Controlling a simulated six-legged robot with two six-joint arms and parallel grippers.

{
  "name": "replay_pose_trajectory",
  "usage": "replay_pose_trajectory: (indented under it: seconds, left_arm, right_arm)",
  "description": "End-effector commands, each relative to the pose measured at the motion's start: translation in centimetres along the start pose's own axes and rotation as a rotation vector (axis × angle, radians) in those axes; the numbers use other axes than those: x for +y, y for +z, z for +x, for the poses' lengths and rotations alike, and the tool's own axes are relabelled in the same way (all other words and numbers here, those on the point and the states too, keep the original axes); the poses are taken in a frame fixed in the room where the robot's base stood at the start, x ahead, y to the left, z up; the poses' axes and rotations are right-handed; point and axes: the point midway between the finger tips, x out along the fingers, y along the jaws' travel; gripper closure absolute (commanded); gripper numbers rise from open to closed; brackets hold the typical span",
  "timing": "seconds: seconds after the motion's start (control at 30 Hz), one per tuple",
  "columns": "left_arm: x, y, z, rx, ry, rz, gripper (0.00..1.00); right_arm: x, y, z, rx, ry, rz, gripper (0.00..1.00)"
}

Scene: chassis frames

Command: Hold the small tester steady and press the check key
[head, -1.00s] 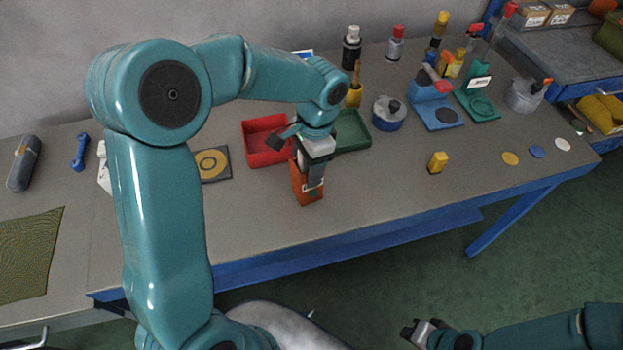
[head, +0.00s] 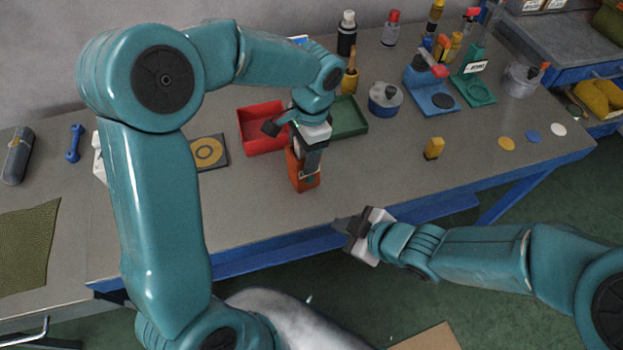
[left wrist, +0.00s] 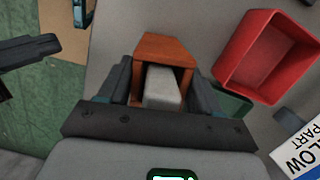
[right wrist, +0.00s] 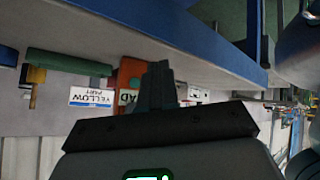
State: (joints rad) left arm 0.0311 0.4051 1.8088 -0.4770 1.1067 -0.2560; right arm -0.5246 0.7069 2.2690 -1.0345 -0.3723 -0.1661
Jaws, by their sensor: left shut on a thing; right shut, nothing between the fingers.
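The small tester is an orange box (head: 303,172) standing upright near the table's front edge. My left gripper (head: 308,158) is shut on it from above. My right gripper (head: 347,229) is shut and empty, off the table's front edge, to the right of and lower than the tester in the head view. In the right wrist view an orange surface (right wrist: 129,72) shows behind its closed fingers, which hide part of it.
A red tray (head: 248,147) and a green tray (head: 357,129) lie just behind the tester. A yellow block (head: 433,148) and several coloured discs lie to the right. A dark plate with a yellow ring (head: 190,165) lies left. Table between tester and yellow block is clear.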

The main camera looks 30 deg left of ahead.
Motion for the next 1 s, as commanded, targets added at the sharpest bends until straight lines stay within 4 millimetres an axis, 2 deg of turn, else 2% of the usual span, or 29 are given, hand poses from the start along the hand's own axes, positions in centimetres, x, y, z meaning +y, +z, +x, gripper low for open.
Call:
replay_pose_trajectory:
  seconds: [0.27, 0.7, 1.0]
  left_arm:
    - [0.0, 0.0, 0.0, 0.001, 0.000, 0.000, 0.74]
    - [0.0, 0.0, 0.0, 0.001, 0.000, 0.000, 0.74]
    - [0.0, 0.0, 0.0, 0.001, 0.000, 0.000, 0.74]
  right_arm:
    - [0.2, -0.2, 0.4, -0.001, -0.001, 0.004, 1.00]
    - [3.2, -3.1, 4.5, -0.001, 0.000, 0.002, 1.00]
    - [4.4, -4.3, 6.0, -0.001, 0.000, 0.005, 1.00]
